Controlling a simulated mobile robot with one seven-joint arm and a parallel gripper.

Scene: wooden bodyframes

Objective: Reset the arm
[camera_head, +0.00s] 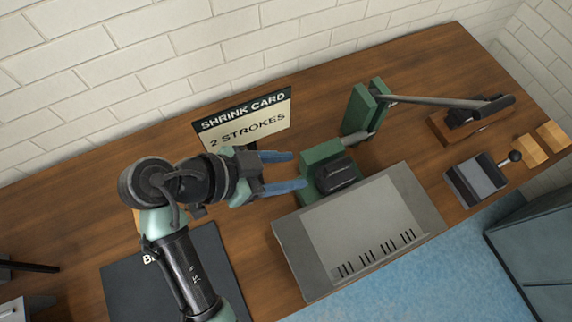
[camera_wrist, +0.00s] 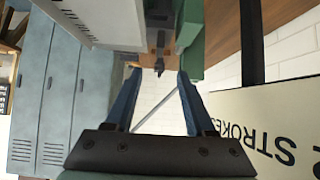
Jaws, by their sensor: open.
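My gripper (camera_head: 297,171) is open and empty, with its two blue fingers apart and pointing right in the head view. In the wrist view the same gripper (camera_wrist: 157,85) shows both fingers with nothing between them. My arm reaches up from the bottom left and bends over the wooden bench (camera_head: 85,215). The fingertips are close to a green machine (camera_head: 322,155) with a dark block; I cannot tell if they touch it. A sign reading "SHRINK CARD 2 STROKES" (camera_head: 243,122) stands behind my gripper, and it shows large in the wrist view (camera_wrist: 270,125).
A grey slotted tray (camera_head: 290,240) lies in front of the green machine. A long lever (camera_head: 440,101) extends right from a green post (camera_head: 362,110). A dark mat (camera_head: 120,275) lies at left. Wooden blocks (camera_head: 530,150) sit at far right, above a cabinet (camera_head: 535,255).

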